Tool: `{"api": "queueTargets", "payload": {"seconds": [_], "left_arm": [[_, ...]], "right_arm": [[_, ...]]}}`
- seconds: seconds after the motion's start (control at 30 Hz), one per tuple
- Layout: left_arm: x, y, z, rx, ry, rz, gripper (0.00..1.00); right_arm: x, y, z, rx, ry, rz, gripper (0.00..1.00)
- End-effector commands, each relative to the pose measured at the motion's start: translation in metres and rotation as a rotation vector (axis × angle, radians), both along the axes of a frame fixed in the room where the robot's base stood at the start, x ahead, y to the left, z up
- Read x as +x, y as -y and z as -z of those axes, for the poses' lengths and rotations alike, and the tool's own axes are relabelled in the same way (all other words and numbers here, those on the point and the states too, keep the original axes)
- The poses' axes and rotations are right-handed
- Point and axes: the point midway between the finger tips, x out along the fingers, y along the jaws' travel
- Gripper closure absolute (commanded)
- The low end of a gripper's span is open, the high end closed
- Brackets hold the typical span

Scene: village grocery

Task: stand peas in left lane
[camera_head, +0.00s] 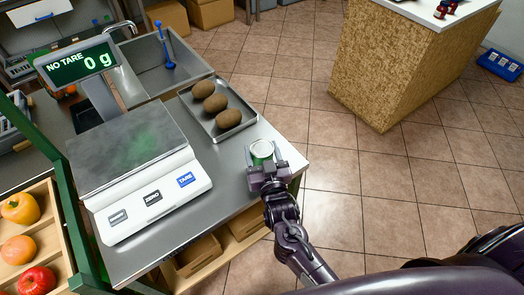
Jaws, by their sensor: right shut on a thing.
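A small can (262,149) with a pale lid and green on its side is at the right end of the steel counter. I take it for the peas, but its label is too small to read. My right gripper (264,163) is shut on the can, which looks upright. The gripper comes from the front right, and its jaws hide the can's lower part. I cannot tell whether the can touches the counter. No left lane can be made out. My left gripper is not in view.
A scale (130,150) reading 0 g stands on the counter (225,200). Behind the can, a metal tray (243,121) holds three brown oval items. A sink (160,75) is farther back. Fruit crates stand at the left. Open tiled floor separates a wood-sided counter (400,65).

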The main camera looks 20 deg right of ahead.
Motion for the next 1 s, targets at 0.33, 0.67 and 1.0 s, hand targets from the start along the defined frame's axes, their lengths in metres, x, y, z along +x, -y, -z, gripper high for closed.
{"api": "queueTargets", "payload": {"seconds": [0.33,0.67,1.0], "left_arm": [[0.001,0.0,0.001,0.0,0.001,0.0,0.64],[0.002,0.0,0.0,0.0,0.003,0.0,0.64],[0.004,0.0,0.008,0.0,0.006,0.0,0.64]], "right_arm": [[0.0,0.0,0.002,0.0,0.0,0.0,0.24],[0.0,0.0,0.0,0.0,0.0,0.0,0.19],[-0.052,-0.003,0.003,0.0,-0.005,-0.001,0.19]]}}
